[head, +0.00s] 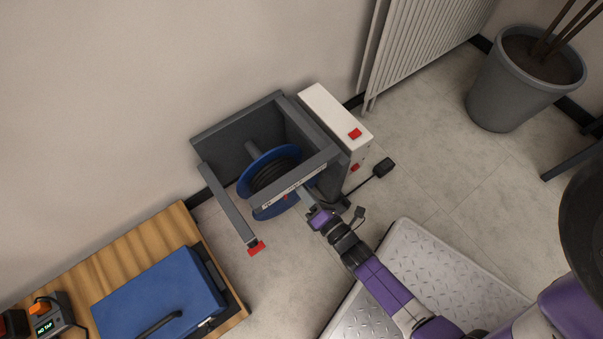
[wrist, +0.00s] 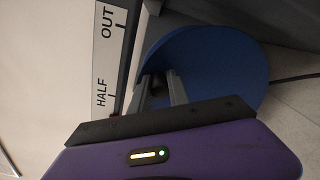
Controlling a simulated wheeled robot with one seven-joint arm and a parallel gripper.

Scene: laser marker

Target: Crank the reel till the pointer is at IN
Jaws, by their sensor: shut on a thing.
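The reel (head: 257,172) has blue flanges and dark cable wound on it, and sits in a grey frame. A pale scale strip (head: 268,204) runs along the frame's front bar; HALF and OUT read on it in the wrist view (wrist: 108,40). A small red pointer (head: 286,197) appears beside the strip, a little to the IN side of HALF. My gripper (head: 305,193) is at the front of the reel, its fingers shut on the dark crank knob (wrist: 158,84) before the blue flange. The crank arm is mostly hidden.
A white box (head: 325,112) with red buttons stands on the frame's right side. A red-ended bar (head: 229,205) juts out on the left. A wooden bench with a blue case (head: 160,295) is at lower left; a metal tread plate (head: 435,265) lies at lower right.

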